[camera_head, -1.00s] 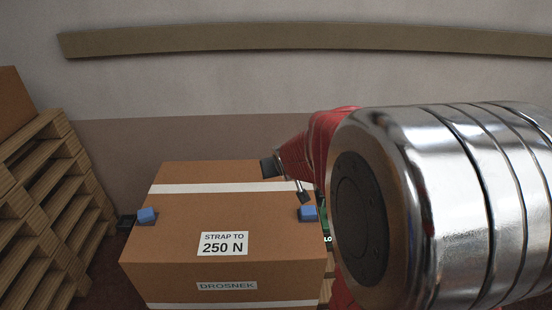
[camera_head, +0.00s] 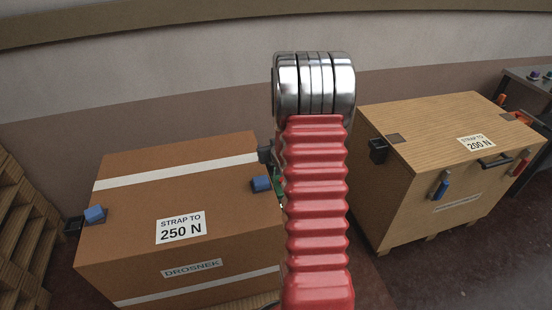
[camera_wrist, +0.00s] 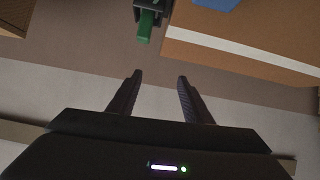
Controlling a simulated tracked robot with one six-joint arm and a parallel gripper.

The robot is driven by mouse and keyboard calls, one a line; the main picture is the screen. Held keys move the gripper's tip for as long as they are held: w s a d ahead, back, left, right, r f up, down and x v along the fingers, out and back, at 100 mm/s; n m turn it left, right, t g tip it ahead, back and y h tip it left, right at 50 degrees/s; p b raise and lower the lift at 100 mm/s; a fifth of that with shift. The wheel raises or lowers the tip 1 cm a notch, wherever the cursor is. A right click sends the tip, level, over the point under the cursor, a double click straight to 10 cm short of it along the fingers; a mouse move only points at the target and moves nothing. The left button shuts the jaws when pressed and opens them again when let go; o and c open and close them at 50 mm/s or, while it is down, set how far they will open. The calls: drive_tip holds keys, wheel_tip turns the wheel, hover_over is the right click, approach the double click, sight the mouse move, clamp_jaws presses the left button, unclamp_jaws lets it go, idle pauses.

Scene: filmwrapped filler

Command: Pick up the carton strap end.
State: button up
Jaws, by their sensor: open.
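The brown carton (camera_head: 225,222) stands at left in the head view, with white bands across it and a "STRAP TO 250 N" label. It also shows at the upper right of the wrist view (camera_wrist: 240,62). A green tab (camera_wrist: 145,27) sits in a dark holder (camera_wrist: 153,6) beside the carton; it may be the strap end, but I cannot tell. In the head view, a sliver of green (camera_head: 279,188) shows beside my arm. My gripper (camera_wrist: 159,76) is open and empty, apart from the green tab, which lies ahead of its fingers. In the head view my arm mostly hides it.
Blue blocks (camera_head: 95,214) (camera_head: 261,184) sit on the carton's edges. A wooden crate (camera_head: 440,140) labelled "200 N" stands at right, with a dark bracket (camera_head: 377,150) on its side. Stacked pallets (camera_head: 20,240) are at far left. A gap of floor separates carton and crate.

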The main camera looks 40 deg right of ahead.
drive_tip(key=s+d+f, duration=0.2)
drive_tip(key=d+f, duration=0.2)
drive_tip(key=f, duration=0.2)
drive_tip(key=shift+d+m+t, duration=0.4)
drive_tip(key=shift+f, duration=0.1)
drive_tip(key=shift+x, duration=4.25)
drive_tip(key=shift+w+d, duration=0.1)
drive_tip(key=shift+d, duration=0.05)
drive_tip(key=shift+x, duration=2.5)
drive_tip(key=shift+c, duration=0.4)
clamp_jaws()
